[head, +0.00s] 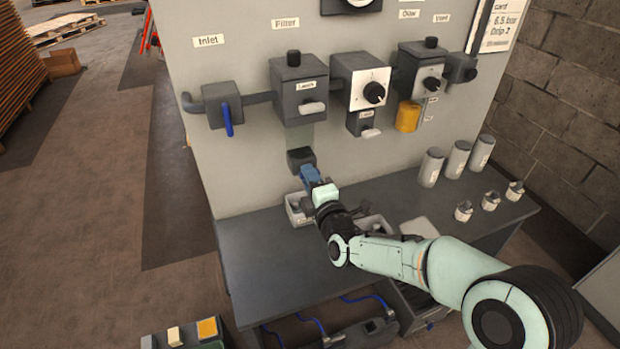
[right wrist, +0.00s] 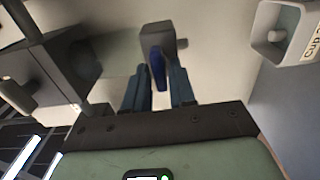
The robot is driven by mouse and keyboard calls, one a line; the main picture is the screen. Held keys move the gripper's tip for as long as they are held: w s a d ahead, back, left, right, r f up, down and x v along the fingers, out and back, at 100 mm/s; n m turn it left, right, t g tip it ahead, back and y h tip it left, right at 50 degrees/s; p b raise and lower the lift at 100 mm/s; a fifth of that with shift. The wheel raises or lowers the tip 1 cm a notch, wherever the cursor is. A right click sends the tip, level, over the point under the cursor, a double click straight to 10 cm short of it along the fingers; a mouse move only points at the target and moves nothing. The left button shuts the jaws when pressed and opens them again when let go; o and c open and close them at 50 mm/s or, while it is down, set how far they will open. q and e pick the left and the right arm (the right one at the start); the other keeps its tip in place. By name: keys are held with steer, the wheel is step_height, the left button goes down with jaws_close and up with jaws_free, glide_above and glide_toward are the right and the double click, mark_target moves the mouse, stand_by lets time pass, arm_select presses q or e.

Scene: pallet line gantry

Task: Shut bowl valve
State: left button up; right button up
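The bowl valve (head: 300,157) is a small dark block on the panel below the filter housing (head: 297,88). In the right wrist view the valve (right wrist: 172,38) shows its blue lever (right wrist: 158,72) pointing toward my gripper. My right gripper (head: 309,175) is at the valve in the head view. In the right wrist view its two dark blue fingers (right wrist: 159,88) stand apart, one on each side of the lever, with narrow gaps showing. In the head view the gripper hides most of the lever. My left gripper is out of view.
The inlet valve (head: 222,105) with its blue lever hangs to the left. A regulator with a knob (head: 365,85) and a yellow part (head: 407,116) are to the right. Below, the grey bench (head: 262,258) carries an open bin (head: 297,212), several canisters and small cups.

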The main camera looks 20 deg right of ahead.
steer(key=shift+o, duration=0.6)
steer(key=s, duration=1.3)
steer(key=shift+s+a+b, duration=0.2)
steer(key=shift+a+b, duration=0.2)
steer(key=shift+b, duration=0.05)
